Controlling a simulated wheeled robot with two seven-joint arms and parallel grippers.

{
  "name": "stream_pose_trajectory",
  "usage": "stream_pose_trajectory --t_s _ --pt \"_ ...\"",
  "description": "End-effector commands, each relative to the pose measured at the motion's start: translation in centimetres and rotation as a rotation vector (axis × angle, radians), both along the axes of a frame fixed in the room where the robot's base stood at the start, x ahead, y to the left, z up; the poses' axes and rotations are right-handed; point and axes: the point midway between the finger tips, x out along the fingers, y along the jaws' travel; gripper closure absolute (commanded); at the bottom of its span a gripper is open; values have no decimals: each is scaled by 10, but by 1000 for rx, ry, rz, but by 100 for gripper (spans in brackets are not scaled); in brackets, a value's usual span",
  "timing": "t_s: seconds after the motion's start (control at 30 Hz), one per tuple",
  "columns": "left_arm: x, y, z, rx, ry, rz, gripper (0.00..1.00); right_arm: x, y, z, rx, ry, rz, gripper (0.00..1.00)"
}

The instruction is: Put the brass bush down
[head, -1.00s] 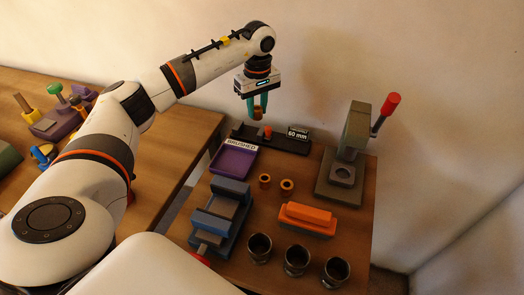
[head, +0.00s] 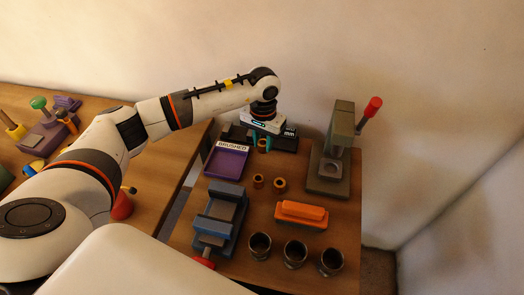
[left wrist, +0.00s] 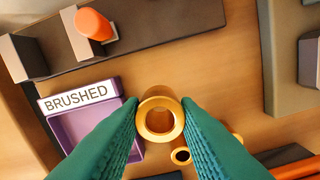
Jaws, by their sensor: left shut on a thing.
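My left gripper (head: 262,144) is shut on a brass bush (head: 262,147), right of the purple tray's far end. In the left wrist view the bush (left wrist: 160,102) is a gold ring seen end-on, between the green fingers (left wrist: 160,118). It looks close to the table, but I cannot tell whether it touches. The purple tray (head: 225,163), labelled BRUSHED, looks empty; it also shows in the left wrist view (left wrist: 98,118), partly hidden by a finger. Two more bushes stand nearby on the table, one on the left (head: 258,181) and one on the right (head: 280,185). My right gripper is not in view.
A dark gauge block (head: 284,143) lies behind the gripper. A grey press (head: 335,150) with a red handle stands at the right. A blue vise (head: 220,219), an orange block (head: 301,214) and three dark cups (head: 295,253) are nearer. Bare wood lies around the loose bushes.

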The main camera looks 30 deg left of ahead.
Motion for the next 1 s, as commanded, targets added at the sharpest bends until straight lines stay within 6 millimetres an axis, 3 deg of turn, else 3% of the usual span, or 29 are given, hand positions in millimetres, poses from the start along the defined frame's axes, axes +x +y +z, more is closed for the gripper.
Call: stream_pose_trajectory --t_s 0.43,0.83,0.87,1.0 --pt "0 0 -47 0 2 4 95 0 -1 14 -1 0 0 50" --pt "1 1 -55 0 -2 3 95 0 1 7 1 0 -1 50" --pt "1 1 -54 0 -2 3 69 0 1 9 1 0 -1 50" --pt "0 0 -54 0 -1 3 50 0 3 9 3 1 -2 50"
